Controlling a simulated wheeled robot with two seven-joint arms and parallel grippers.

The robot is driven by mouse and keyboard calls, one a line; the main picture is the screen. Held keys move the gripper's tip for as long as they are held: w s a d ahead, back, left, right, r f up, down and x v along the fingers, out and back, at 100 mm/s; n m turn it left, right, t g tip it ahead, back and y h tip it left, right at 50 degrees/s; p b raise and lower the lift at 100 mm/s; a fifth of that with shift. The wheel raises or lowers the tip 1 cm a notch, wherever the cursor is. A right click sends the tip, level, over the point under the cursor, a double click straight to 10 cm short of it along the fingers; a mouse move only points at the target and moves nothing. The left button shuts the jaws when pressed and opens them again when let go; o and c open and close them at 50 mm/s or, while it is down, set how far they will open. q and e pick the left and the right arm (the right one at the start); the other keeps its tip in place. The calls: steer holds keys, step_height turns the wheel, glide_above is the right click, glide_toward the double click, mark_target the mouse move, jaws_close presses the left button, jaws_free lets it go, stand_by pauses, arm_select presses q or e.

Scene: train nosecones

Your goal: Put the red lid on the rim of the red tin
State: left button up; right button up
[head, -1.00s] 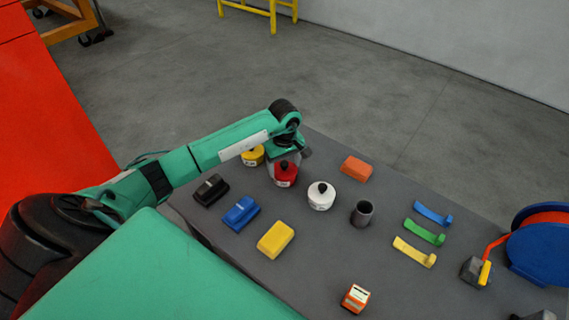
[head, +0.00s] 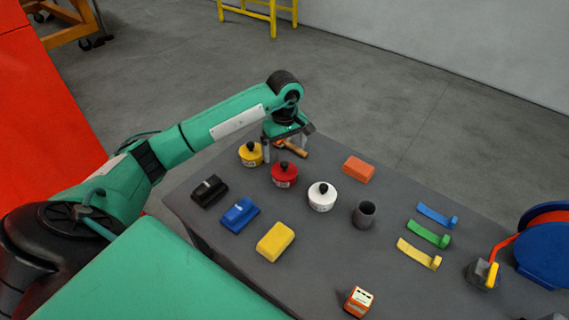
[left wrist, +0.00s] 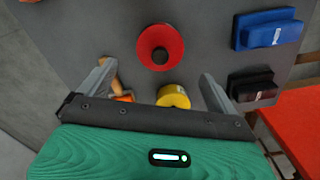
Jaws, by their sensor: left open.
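The red tin (head: 284,182) stands upright on the grey table, with the red lid (head: 285,168) and its black knob on top. The lid looks level and seated on the rim, like those on the yellow and white tins beside it. In the left wrist view the red lid (left wrist: 172,48) appears from above as a round disc around the black knob, hiding the tin's rim. My left gripper (head: 288,148) is open and empty, above and behind the red tin, clear of the lid. Its two fingers also show in the left wrist view (left wrist: 158,75). My right gripper is not in view.
A yellow tin (head: 251,155) stands left of the red tin, a white tin (head: 322,198) right. A wooden-handled tool (head: 293,148) lies behind. Black (head: 209,191), blue (head: 240,214) and yellow (head: 275,242) blocks lie in front; a dark cup (head: 364,213) and orange block (head: 358,169) stand right.

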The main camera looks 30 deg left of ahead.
mark_target(284, 164)
arm_select(q)
step_height(284, 164, up, 5)
steer(key=shift+f+b, duration=0.1)
steer(key=shift+b, duration=0.5)
